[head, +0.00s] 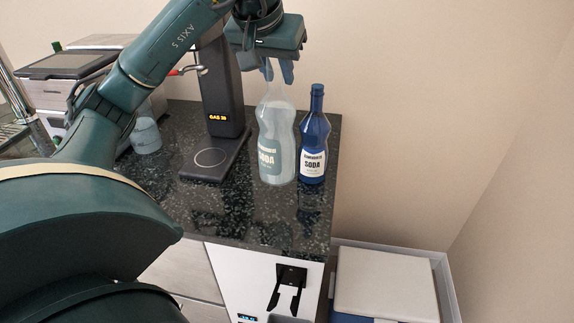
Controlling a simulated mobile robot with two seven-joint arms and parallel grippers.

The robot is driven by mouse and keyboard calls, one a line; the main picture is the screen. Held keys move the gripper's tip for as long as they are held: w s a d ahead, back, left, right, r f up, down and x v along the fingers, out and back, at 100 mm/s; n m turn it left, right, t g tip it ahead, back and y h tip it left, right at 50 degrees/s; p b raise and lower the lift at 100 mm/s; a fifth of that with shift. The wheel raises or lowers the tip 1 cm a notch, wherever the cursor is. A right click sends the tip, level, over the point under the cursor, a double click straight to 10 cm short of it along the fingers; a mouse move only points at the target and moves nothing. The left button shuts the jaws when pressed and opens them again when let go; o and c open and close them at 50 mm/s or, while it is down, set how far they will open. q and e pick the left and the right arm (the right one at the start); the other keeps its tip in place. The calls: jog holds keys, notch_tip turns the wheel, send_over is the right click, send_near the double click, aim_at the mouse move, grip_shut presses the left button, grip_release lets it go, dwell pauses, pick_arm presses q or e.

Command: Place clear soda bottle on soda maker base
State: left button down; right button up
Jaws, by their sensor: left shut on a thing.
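The clear soda bottle (277,135) stands upright, with a pale label reading SODA. My left gripper (279,75) comes down from above and is shut on its neck. I cannot tell whether the bottle's bottom touches the counter. The soda maker (217,90) is a dark column with a lit orange display, just left of the bottle. Its flat base (208,160) has a pale ring and is empty. The upper part of the soda maker is partly hidden by my left arm. My right gripper is not in view.
A blue soda bottle (315,140) stands close to the right of the clear one. A clear container (146,136) is left of the soda maker, by a grey machine (72,66). The dark speckled counter (262,215) is bare in front.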

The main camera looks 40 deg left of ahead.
aim_at(276, 118)
pick_arm(q)
jog(key=shift+w+a+r, duration=0.1)
jog(key=shift+a+r, duration=0.05)
jog(key=shift+a, duration=0.1)
jog(key=shift+f, duration=0.35)
jog(key=shift+f+b, duration=0.7)
jog(key=shift+f, duration=3.9)
jog(key=c, duration=1.2)
grip_release()
jog(key=shift+f, duration=0.1)
